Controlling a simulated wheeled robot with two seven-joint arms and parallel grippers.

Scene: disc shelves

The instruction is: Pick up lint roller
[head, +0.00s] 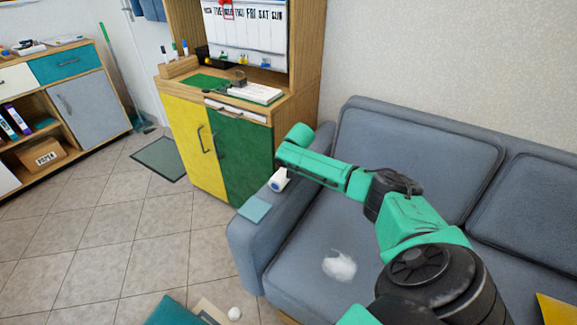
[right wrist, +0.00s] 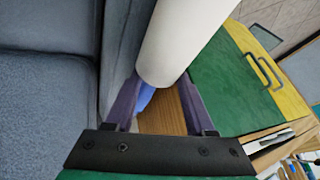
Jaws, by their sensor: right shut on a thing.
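The lint roller shows in the right wrist view as a thick white cylinder (right wrist: 183,38) with a bit of blue at its lower end. My right gripper (right wrist: 161,84) has its two purple fingers on either side of it and is shut on it. In the head view the lint roller (head: 279,180) is a small white and blue thing below the end of my green right arm, over the sofa's left armrest. My right fingers are hard to make out there. My left gripper is not in view.
A grey-blue sofa (head: 415,150) fills the right side, with a crumpled white thing (head: 339,265) on its seat. A light blue square (head: 254,208) lies on the armrest. A yellow and green cabinet (head: 247,165) stands just behind it. The tiled floor at left is mostly clear.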

